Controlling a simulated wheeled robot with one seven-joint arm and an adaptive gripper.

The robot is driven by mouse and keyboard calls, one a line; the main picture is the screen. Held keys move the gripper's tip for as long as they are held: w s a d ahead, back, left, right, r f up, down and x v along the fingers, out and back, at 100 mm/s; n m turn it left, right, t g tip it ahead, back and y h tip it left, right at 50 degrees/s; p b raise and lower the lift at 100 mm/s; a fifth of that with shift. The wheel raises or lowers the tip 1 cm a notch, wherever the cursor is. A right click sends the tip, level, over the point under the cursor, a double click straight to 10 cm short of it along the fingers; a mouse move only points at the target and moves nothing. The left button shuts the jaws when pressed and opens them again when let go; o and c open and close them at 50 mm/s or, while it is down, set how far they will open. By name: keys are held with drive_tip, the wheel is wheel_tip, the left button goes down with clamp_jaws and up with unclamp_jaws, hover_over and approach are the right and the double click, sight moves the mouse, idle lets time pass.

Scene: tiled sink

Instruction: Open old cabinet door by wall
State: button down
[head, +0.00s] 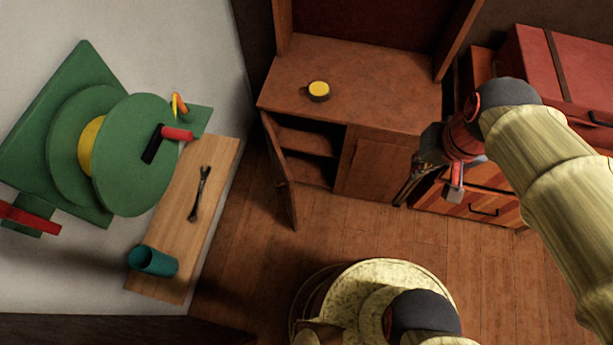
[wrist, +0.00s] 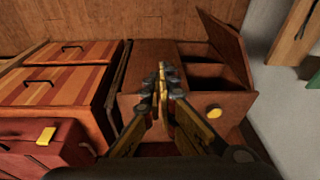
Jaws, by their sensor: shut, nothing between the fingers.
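The old wooden cabinet (head: 335,108) stands against the back, with its left door (head: 280,172), nearest the pale wall, swung wide open. Dark shelves (head: 308,150) show inside. The right door (head: 375,168) looks shut. In the wrist view the open door (wrist: 228,48) is at upper right and the shelf openings (wrist: 215,70) show beside it. My gripper (head: 408,188) is in front of the right side of the cabinet, apart from the open door. Its fingers (wrist: 168,70) are together and empty in the wrist view, and hide part of the cabinet front.
A small round tin with a yellow top (head: 318,91) sits on the cabinet. A striped drawer chest (head: 480,200) and red case (head: 565,75) are at right. A wooden board (head: 190,225) with a wrench (head: 200,192) and a teal cup (head: 152,261) is at left.

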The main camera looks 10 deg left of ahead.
drive_tip(key=w+a+f+m+g+y+p, duration=0.2)
drive_tip(key=w+a+f+m, duration=0.25)
drive_tip(key=f, duration=0.55)
drive_tip(key=w+a+f+m+g+y+p, duration=0.3)
drive_tip(key=w+a+f, duration=0.3)
drive_tip(key=f, duration=0.4)
drive_tip(key=w+a+f+m+g+y+p, duration=0.2)
drive_tip(key=w+a+f+m, duration=0.3)
drive_tip(key=f, duration=0.5)
drive_tip(key=s+a+f+b, duration=0.3)
drive_tip(key=s+a+f, duration=0.2)
drive_tip(key=a, duration=0.4)
drive_tip(key=shift+a+f+n, duration=0.35)
drive_tip(key=shift+a+f, duration=0.05)
drive_tip(key=shift+f, duration=0.25)
